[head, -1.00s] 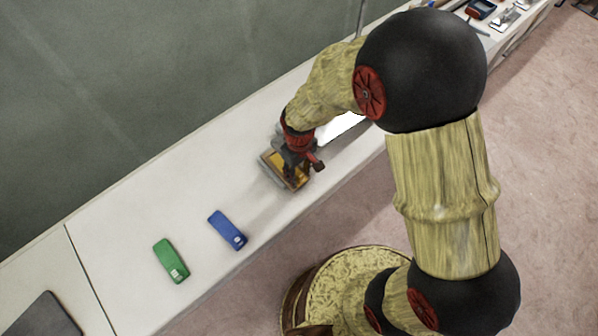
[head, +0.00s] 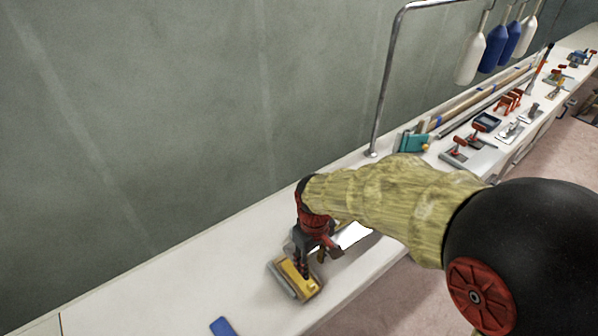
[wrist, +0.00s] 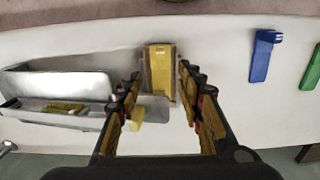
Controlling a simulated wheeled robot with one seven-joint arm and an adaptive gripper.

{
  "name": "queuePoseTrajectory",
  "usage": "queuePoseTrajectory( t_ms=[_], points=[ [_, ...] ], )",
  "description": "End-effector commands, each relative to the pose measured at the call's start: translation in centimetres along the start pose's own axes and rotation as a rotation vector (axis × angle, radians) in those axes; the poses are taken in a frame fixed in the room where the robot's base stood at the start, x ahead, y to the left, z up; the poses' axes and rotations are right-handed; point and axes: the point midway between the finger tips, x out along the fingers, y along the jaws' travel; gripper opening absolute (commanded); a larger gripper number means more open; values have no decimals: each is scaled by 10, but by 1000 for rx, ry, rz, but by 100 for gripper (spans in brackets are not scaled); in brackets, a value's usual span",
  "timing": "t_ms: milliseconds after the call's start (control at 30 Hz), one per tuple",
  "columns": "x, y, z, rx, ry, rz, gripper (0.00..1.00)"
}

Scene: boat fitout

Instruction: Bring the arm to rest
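My gripper (head: 303,272) hangs fingers-down over the white counter (head: 190,280), at a yellow block (head: 300,287) with a grey and brown edge. In the wrist view my gripper (wrist: 160,78) has its two fingers spread wide. The yellow block (wrist: 160,75) shows between and beyond the fingertips, with light gaps on both sides. I cannot tell how far above the block the tips are. My arm reaches in from the right, bent at a large black joint.
A blue item (wrist: 263,55) and a green item (wrist: 312,68) lie apart on the counter. A grey tray (wrist: 60,85) is beside the gripper. A metal pole (head: 380,90) rises behind my arm; bottles (head: 470,58) hang beyond. Red-handled clamps (head: 460,145) lie farther along the counter.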

Motion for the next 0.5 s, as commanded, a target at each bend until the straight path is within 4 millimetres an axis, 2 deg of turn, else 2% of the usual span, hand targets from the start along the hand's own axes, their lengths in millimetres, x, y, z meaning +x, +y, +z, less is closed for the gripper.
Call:
queuePoseTrajectory(
  t_ms=[167, 267, 367, 500],
  points=[
    [0, 0, 1, 23, -4, -1, 37],
    [7, -6, 20, 76, -44, -11, 37],
    [-12, -10, 44, 142, -42, -9, 37],
    [-49, -4, 73, 237, 13, 2, 37]
  ],
)
